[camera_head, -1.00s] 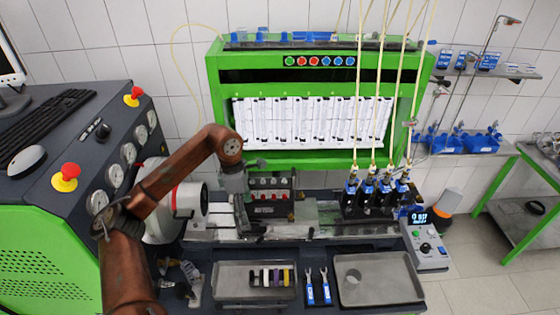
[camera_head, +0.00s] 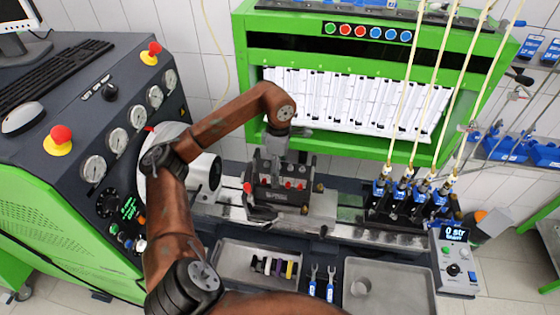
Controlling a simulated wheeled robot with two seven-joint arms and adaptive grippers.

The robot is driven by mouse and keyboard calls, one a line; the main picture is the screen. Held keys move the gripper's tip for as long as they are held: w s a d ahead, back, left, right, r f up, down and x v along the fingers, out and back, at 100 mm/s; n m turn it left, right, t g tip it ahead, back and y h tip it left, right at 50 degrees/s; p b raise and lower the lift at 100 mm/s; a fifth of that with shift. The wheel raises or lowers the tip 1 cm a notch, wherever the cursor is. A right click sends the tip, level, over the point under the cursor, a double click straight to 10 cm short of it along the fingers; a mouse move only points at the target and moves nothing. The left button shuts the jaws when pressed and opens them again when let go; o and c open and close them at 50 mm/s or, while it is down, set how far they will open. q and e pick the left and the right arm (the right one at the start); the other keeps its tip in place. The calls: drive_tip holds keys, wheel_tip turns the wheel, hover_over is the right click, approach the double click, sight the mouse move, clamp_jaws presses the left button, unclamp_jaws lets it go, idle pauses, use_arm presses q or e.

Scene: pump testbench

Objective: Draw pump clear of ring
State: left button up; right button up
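The pump (camera_head: 282,195) is a dark block with red caps on top. It sits on the bench rail to the right of the white round drive housing (camera_head: 197,178). A dark ring-like edge (camera_head: 215,173) marks the housing's right end, with a small gap between it and the pump; I cannot tell whether it is the task's ring. My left arm reaches in from lower left. My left gripper (camera_head: 276,168) points down at the pump's back and top. Its fingertips are hidden among the pump's parts, so its grip is unclear. My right gripper is not in view.
A green-framed gauge rack (camera_head: 345,38) stands behind the bench. Blue-topped injectors (camera_head: 410,193) with hoses stand to the right of the pump. A control box (camera_head: 457,262) is at right.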

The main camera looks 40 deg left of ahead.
sight(286, 178)
use_arm(q)
drive_tip(key=shift+f+p, duration=0.3)
drive_tip(key=shift+f, duration=1.7)
drive_tip(key=shift+c, duration=0.3)
drive_tip(key=c, duration=2.2)
drive_tip(key=shift+o, duration=0.2)
drive_tip(key=shift+d, duration=0.25)
drive_tip(key=shift+w+d, duration=0.4)
drive_tip(key=shift+d, duration=0.3)
drive_tip(key=shift+w+d, duration=0.1)
drive_tip(key=shift+d, duration=0.1)
